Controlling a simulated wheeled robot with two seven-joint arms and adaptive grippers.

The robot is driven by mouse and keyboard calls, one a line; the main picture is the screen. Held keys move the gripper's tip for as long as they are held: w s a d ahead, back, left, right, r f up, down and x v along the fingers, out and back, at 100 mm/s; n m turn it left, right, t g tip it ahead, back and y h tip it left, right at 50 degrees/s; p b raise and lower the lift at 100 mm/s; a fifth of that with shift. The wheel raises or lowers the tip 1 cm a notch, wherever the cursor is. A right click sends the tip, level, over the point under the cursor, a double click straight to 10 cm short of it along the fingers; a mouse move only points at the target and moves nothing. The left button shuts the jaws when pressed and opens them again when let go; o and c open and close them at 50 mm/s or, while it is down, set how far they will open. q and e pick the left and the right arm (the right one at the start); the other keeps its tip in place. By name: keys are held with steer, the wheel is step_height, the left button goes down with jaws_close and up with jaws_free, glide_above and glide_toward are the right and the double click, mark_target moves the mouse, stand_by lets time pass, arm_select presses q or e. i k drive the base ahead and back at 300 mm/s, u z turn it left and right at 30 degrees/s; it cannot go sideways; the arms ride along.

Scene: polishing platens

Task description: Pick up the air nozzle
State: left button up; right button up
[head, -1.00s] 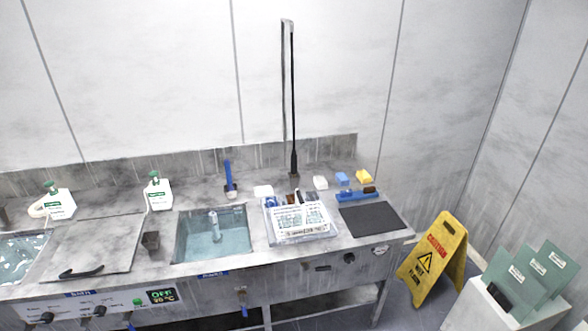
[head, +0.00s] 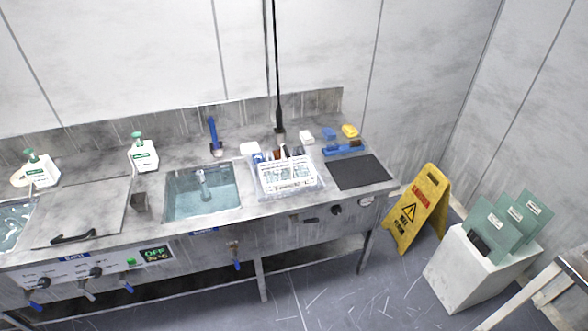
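I cannot tell for sure which thing is the air nozzle. A thin black upright line (head: 278,70) with a dark, wider lower end (head: 280,135) stands at the back of the steel bench (head: 300,210), behind the white basket; its top is cut off by the frame. A blue upright fitting (head: 213,135) stands at the back of the bench, behind the water-filled sink (head: 202,190). Neither of my grippers shows in the head view.
White bottles with green pumps (head: 144,155) stand on the bench at left. A white wire basket (head: 286,175), a blue tray (head: 344,151) and a black mat (head: 358,171) are at right. A yellow wet-floor sign (head: 417,212) and a white bin (head: 465,268) stand on the floor.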

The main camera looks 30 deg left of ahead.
mark_target(278, 111)
steer(key=u, duration=0.4)
steer(key=i, duration=0.7)
steer(key=u, duration=0.6)
steer(key=i, duration=0.8)
steer(key=z, duration=0.1)
